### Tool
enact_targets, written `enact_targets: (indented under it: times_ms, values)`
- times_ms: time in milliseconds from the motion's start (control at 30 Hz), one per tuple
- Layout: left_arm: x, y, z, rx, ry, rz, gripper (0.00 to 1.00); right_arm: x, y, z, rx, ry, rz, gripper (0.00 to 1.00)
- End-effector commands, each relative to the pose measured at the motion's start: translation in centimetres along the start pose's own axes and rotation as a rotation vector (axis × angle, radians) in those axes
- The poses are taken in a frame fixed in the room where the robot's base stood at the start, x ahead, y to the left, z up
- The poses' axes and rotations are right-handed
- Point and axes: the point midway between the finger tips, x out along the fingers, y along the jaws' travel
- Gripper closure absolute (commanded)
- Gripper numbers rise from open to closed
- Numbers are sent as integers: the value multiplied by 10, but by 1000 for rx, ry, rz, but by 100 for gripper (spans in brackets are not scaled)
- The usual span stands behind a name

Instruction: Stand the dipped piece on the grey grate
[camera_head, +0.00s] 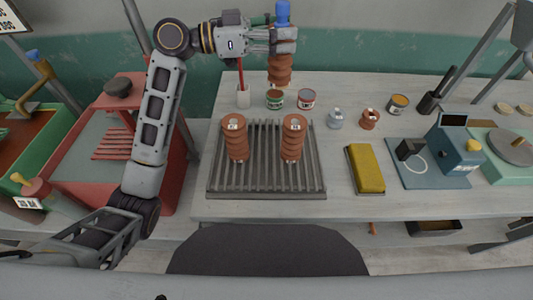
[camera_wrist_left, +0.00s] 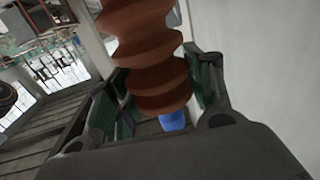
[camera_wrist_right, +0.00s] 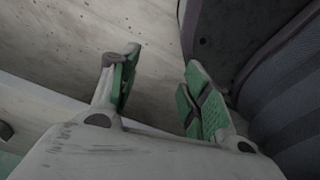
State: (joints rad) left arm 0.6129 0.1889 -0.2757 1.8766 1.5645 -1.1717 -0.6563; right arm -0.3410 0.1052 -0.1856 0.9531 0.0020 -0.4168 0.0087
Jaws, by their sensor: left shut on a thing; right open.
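My left gripper (camera_head: 284,40) is shut on a brown ribbed clay piece (camera_head: 279,70), held upright above the table's back part. A blue end (camera_head: 282,13) shows above the fingers and seems to belong to this piece. The left wrist view shows the ribbed piece (camera_wrist_left: 150,55) between the fingers (camera_wrist_left: 160,95), with blue beyond it. The grey slatted grate (camera_head: 265,182) lies on the table, nearer than the piece. My right gripper (camera_wrist_right: 160,85) is open and empty in its wrist view, and out of the head view.
Two similar ribbed pieces stand on the grate, one left (camera_head: 237,145) and one right (camera_head: 292,142). The front slats are bare.

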Motion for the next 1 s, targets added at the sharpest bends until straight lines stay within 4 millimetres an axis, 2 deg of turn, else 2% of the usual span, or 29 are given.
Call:
enact_targets:
  times_ms: [500,1000]
  values:
    - [0,0,40,2,3,0,100,28,3,-23,3,26,5,53]
    - [0,0,71,2,3,0,100,45,6,-43,4,47,9,53]
